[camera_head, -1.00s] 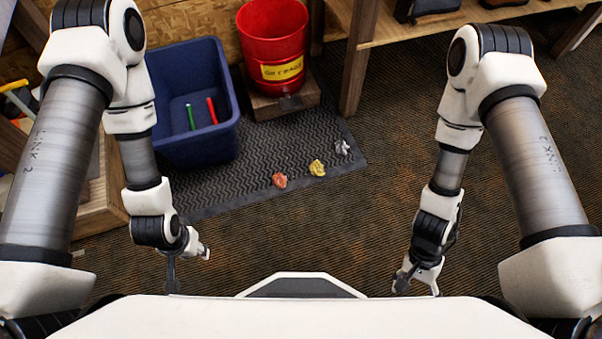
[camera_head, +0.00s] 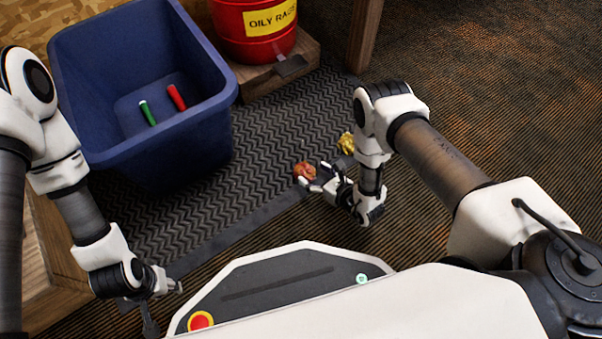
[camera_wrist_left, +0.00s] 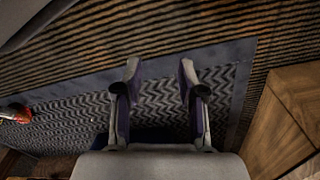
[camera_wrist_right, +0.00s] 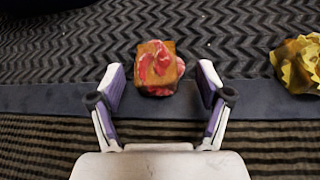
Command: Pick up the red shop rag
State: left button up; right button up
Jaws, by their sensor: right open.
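The red shop rag (camera_head: 304,171) is a crumpled red and orange-tan bundle lying on the dark ribbed mat, close to its near border. In the right wrist view the rag (camera_wrist_right: 157,68) sits just beyond and between the fingertips, not held. My right gripper (camera_head: 312,182) is open and low at the rag; it also shows open in the right wrist view (camera_wrist_right: 160,85). My left gripper (camera_head: 170,303) is at the lower left, away from the rag. In the left wrist view its fingers (camera_wrist_left: 156,75) are apart with nothing between them.
A yellow crumpled rag (camera_head: 346,143) lies right of the red one, partly behind my right arm. A blue bin (camera_head: 205,125) holds a green and a red cylinder. A red "oily rags" can (camera_head: 255,40) stands on a wooden block behind. A wooden bench (camera_head: 45,265) is at left.

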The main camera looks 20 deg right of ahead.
aim_at(307, 170)
pick_arm(q)
jog(key=f+b, duration=0.1)
jog(key=w+f+b, duration=0.1)
jog(key=f+b, duration=0.2)
jog(key=f, duration=0.1)
jog(key=shift+w+f, duration=0.2)
jog(key=shift+w, duration=0.1)
pick_arm(e)
jog(key=x, duration=0.5)
jog(key=shift+s+a+f, duration=0.1)
jog(key=shift+a+f, duration=0.05)
jog(key=shift+f, duration=0.05)
pick_arm(q)
jog(key=shift+t, duration=0.3)
jog(key=shift+r, duration=0.15)
pick_arm(e)
jog(key=shift+r, duration=0.2)
jog(key=shift+c, duration=0.8)
jog(key=c, duration=1)
